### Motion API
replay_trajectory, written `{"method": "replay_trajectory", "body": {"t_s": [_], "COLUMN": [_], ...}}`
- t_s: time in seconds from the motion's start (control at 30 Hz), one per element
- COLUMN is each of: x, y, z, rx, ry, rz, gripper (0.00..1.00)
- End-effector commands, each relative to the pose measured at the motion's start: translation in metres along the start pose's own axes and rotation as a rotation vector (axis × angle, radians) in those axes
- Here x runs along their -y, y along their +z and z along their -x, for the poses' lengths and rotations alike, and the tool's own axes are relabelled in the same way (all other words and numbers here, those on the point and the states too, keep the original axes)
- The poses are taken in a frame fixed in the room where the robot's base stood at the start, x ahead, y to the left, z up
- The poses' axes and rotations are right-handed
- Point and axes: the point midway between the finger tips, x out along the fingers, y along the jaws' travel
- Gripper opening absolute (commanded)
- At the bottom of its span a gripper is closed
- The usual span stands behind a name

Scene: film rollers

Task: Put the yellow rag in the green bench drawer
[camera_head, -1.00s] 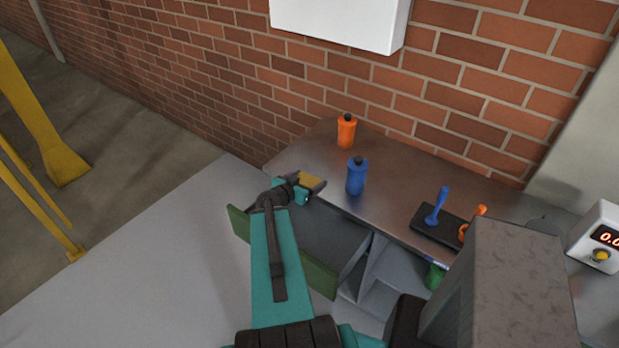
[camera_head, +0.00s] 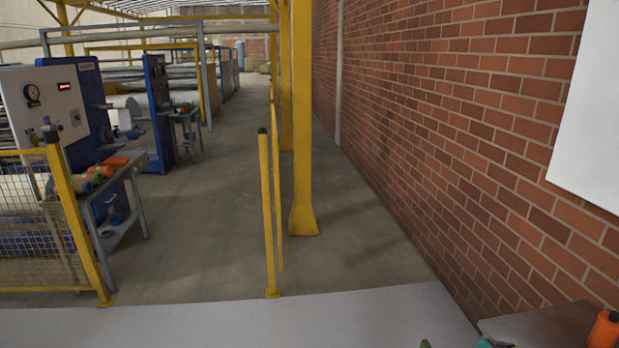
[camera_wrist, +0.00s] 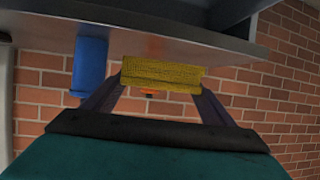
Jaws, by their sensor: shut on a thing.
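My gripper (camera_wrist: 163,84) is shut on the yellow rag (camera_wrist: 162,70) in the wrist view, with the folded rag between its two dark fingers. This view appears upside down, with the bench top's grey metal edge (camera_wrist: 230,42) beyond the rag. In the head view only a sliver of teal shows at the bottom edge, probably my arm. A small green corner (camera_head: 425,344) beside it is probably the drawer front. The inside of the drawer is hidden in the head view.
A blue bottle (camera_wrist: 89,65) stands near the rag, and an orange bottle (camera_head: 604,331) is on the bench corner (camera_head: 530,328). The brick wall (camera_head: 440,130) runs along the right. Yellow posts (camera_head: 302,120) and machines stand on the left.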

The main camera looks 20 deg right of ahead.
Motion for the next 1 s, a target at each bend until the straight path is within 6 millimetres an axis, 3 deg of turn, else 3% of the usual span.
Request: {"method": "replay_trajectory", "body": {"t_s": [0.47, 1.0], "x": [0.123, 0.246], "y": [-0.016, -0.023], "z": [0.067, 0.174], "rx": [-0.002, -0.002], "ry": [-0.171, -0.333], "rz": [0.068, 0.136], "gripper": [0.56, 0.56]}}
